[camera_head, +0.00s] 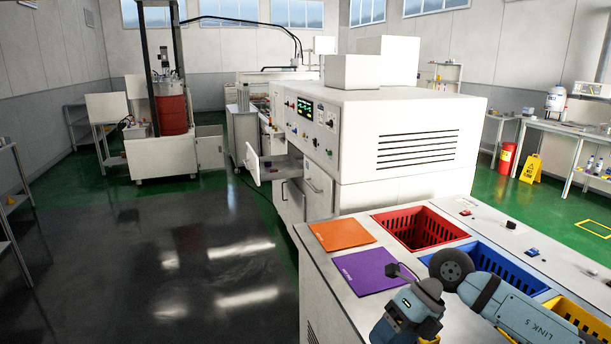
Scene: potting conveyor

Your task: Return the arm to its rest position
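My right arm comes in from the lower right over the sorting counter. Its grey-blue link marked "LINK 5" and a dark round joint lie in front of the blue and yellow crates. The wrist part hangs at the bottom edge, just in front of the purple mat. No fingertips of my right gripper show, so I cannot see whether it holds anything. My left arm and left gripper are not in view.
On the white counter (318,264) are an orange mat (341,234), a purple mat (366,272), and red (420,228), blue (485,262) and yellow (572,312) crates; the arm partly covers the last two. A white machine (400,140) stands behind. Dark floor at left is clear.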

